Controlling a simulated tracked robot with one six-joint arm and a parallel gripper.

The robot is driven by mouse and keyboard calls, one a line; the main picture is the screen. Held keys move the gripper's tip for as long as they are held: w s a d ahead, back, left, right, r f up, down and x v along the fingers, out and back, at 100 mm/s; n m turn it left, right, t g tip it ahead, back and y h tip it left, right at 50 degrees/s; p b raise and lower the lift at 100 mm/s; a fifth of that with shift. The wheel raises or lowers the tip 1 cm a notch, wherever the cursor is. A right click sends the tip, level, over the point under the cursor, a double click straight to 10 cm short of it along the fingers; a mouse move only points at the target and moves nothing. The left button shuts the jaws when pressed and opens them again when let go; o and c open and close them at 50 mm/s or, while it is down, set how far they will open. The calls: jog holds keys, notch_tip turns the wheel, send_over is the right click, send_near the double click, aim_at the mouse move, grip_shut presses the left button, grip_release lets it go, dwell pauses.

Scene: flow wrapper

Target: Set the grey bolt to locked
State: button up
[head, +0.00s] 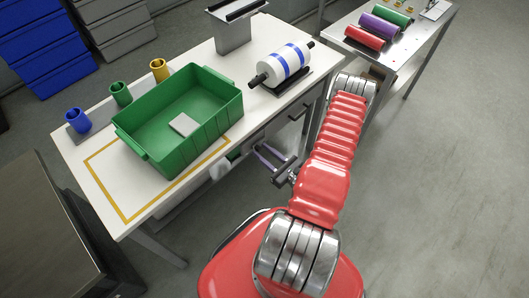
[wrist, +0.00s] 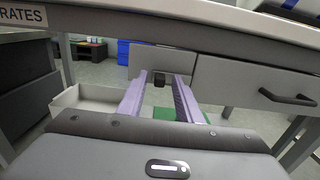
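No grey bolt shows clearly in the head view; the table edge and my arm hide the front below the tabletop. In the wrist view a small dark block (wrist: 159,79) sits at a grey front panel (wrist: 215,72) under the table. I cannot tell whether it is part of the bolt, or whether it is locked. My gripper (wrist: 161,76) has two pale purple fingers, apart, with the dark block between their tips. I cannot tell whether they touch it. In the head view my gripper (head: 264,154) is low beside the table's front side.
A grey drawer with a black handle (wrist: 287,97) is right of the fingers. A pale open tray (wrist: 90,101) is at left. The white table (head: 150,212) above holds a green crate (head: 205,127) and a blue-striped roll (head: 284,64). Floor at right is clear.

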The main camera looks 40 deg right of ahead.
grip_shut()
dwell(0.3)
